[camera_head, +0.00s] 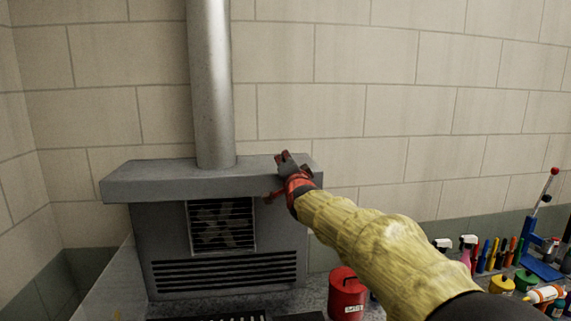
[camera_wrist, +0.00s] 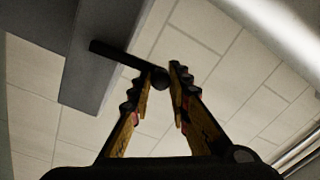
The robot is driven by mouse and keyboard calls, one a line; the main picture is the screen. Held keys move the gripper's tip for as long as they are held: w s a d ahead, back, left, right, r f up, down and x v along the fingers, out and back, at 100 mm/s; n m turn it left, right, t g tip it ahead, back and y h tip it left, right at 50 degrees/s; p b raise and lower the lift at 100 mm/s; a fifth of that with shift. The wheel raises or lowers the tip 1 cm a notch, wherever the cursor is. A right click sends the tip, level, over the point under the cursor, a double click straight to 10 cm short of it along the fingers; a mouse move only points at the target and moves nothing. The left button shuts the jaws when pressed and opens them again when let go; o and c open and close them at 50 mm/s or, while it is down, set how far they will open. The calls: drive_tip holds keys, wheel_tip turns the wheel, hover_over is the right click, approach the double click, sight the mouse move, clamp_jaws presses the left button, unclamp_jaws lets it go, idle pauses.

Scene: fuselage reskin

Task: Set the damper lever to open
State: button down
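The damper lever (camera_wrist: 122,56) shows in the wrist view as a dark bar with a round knob at its end, running out past the edge of a grey slab. The knob is between my fingertips, closer to the right one; I cannot tell whether they touch. My gripper (camera_wrist: 154,76) is open, its fingers spread around the knob end. In the head view my gripper (camera_head: 280,178) is at the right front of the grey hood (camera_head: 150,184), and the lever cannot be made out clearly there.
A metal flue pipe (camera_head: 210,85) rises from the hood. A vent grille (camera_head: 222,225) is on the hood's front. A red can (camera_head: 346,295) stands below my arm. Spray bottles, markers, small pots and a blue lever tool (camera_head: 540,225) are at the right. The tiled wall is behind.

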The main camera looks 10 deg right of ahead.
drive_tip(key=c, duration=1.6)
unclamp_jaws()
drive_tip(key=shift+c, duration=0.2)
drive_tip(key=s, duration=1.2)
drive_tip(key=shift+d+f, duration=0.15)
drive_tip(key=shift+f, duration=0.15)
